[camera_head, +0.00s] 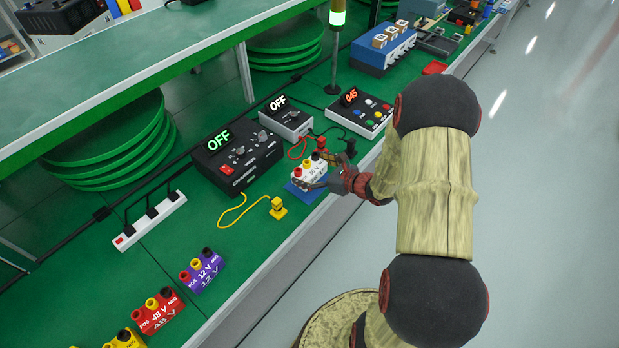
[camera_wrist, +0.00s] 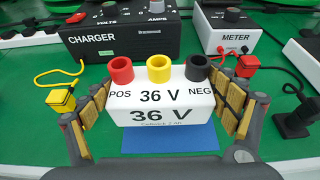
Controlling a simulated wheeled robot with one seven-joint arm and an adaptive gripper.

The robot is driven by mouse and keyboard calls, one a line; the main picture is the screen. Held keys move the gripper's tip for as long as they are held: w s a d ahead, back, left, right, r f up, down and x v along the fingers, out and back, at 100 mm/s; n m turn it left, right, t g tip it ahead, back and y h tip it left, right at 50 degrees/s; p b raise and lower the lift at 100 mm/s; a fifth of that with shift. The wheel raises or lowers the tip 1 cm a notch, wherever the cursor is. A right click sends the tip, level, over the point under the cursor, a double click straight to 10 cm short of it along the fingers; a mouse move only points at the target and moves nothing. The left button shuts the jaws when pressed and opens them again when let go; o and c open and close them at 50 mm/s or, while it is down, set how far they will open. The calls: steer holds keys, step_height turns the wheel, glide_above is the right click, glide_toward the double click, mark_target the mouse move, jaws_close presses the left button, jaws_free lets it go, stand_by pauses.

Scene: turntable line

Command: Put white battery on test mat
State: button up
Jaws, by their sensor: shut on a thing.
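The white battery (camera_head: 308,172) is marked 36 V and has red, yellow and black terminals on top. It is upright, and its labelled face shows in the wrist view (camera_wrist: 160,114). My gripper (camera_head: 321,169) is shut on it, with a padded finger at each side in the wrist view (camera_wrist: 163,92). The blue test mat (camera_head: 298,194) lies on the green bench under the battery and shows below it in the wrist view (camera_wrist: 190,142). I cannot tell whether the battery's base touches the mat.
The black charger (camera_head: 237,155) reads OFF and stands behind the mat. The grey meter (camera_head: 286,118) is behind right. A yellow plug (camera_head: 278,208) on a cable lies left of the mat. Purple (camera_head: 202,270) and red (camera_head: 158,312) batteries stand at the near left. The bench edge is close.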

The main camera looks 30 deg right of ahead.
mark_target(309, 174)
steer(key=shift+w+d+f, duration=0.3)
steer(key=shift+w+f, duration=0.15)
steer(key=shift+f, duration=0.1)
steer(key=shift+w+d+f+b, duration=0.1)
steer(key=shift+w+f+b, duration=0.1)
steer(key=shift+f+b, duration=1.2)
steer(key=shift+f+p, duration=0.35)
steer(key=shift+f, duration=0.15)
steer(key=o, duration=1.6)
